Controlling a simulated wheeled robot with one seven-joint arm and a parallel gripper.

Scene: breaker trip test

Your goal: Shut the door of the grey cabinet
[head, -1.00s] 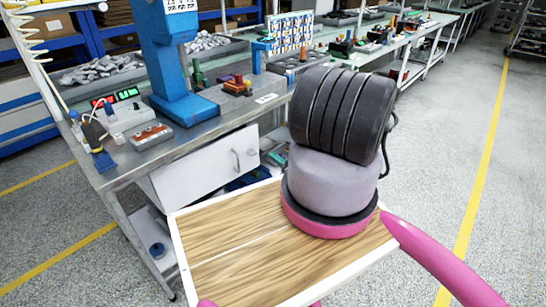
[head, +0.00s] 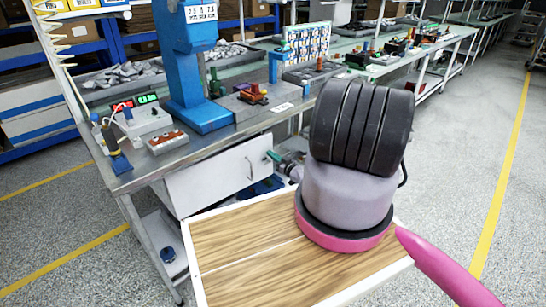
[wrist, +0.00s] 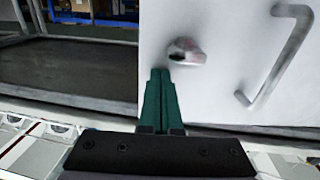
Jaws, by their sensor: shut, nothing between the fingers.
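The grey cabinet's door (head: 215,178) is a pale flat panel under the workbench. Its bar handle (head: 250,168) is near the panel's right edge. My gripper (head: 270,156) has green fingers, held together and empty, close to that right edge. In the wrist view the door (wrist: 225,90) fills the right side, with the handle (wrist: 280,55) and a small round metal knob (wrist: 185,52). The fingertips (wrist: 160,72) overlap the panel beside its left edge, just below the knob. I cannot tell whether they touch it. The door's exact opening angle is unclear, and the cabinet body is mostly hidden.
The metal workbench (head: 150,177) above carries a blue press (head: 188,70), a meter box and several small parts. A dark flat surface (wrist: 70,75) lies left of the door in the wrist view. The floor (head: 455,170) at right is open.

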